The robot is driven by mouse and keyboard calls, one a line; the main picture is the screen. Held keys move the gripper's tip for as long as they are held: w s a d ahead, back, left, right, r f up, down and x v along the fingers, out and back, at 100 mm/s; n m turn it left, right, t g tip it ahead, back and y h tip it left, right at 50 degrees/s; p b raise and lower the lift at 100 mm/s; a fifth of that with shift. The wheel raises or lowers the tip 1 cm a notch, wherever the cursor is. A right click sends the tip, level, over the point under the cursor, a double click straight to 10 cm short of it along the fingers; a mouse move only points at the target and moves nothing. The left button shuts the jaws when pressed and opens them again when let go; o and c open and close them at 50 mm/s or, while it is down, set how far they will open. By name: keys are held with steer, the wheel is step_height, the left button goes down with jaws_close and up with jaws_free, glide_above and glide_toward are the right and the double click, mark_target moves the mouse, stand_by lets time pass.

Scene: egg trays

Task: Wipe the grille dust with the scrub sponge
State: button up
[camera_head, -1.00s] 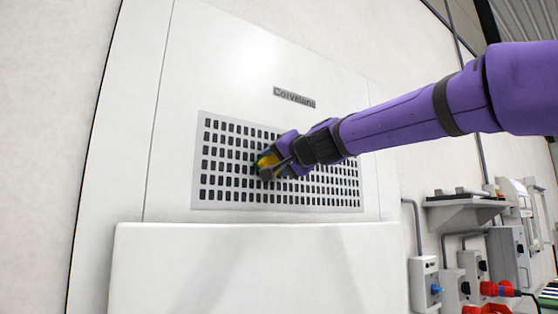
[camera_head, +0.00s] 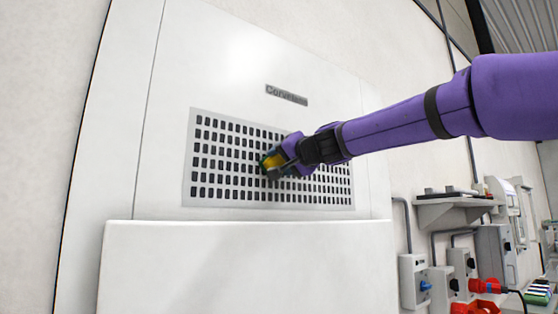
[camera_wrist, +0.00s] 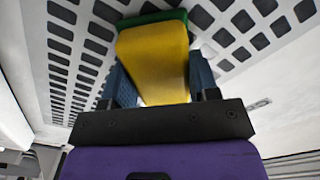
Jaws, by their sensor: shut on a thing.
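The grille (camera_head: 222,188) is a pale panel with rows of dark slots, set in a white wall unit. My gripper (camera_head: 272,165) is at the middle of the grille, shut on the scrub sponge (camera_head: 273,160). In the wrist view the sponge (camera_wrist: 155,65) is yellow with a green scrub side (camera_wrist: 150,18) facing the grille (camera_wrist: 85,40). The green side is at or very close to the slots; I cannot tell if it touches. No dust can be made out on the visible grille. The part behind the sponge and gripper is hidden.
A nameplate (camera_head: 287,95) sits above the grille. A white ledge or box (camera_head: 240,260) juts out below it. To the right are a wall shelf (camera_head: 450,208) and sockets with plugs (camera_head: 415,282). The wall face left of the grille is clear.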

mark_target(263, 160)
steer(key=shift+a, duration=0.1)
steer(key=shift+s+a, duration=0.5)
steer(key=shift+a, duration=0.35)
steer(key=shift+s+a, duration=0.45)
steer(key=shift+a, duration=0.4)
steer(key=shift+s, duration=0.1)
steer(key=shift+v, duration=2.9)
steer(key=shift+d, duration=0.1)
steer(key=v, duration=0.3)
steer(key=shift+f, duration=0.1)
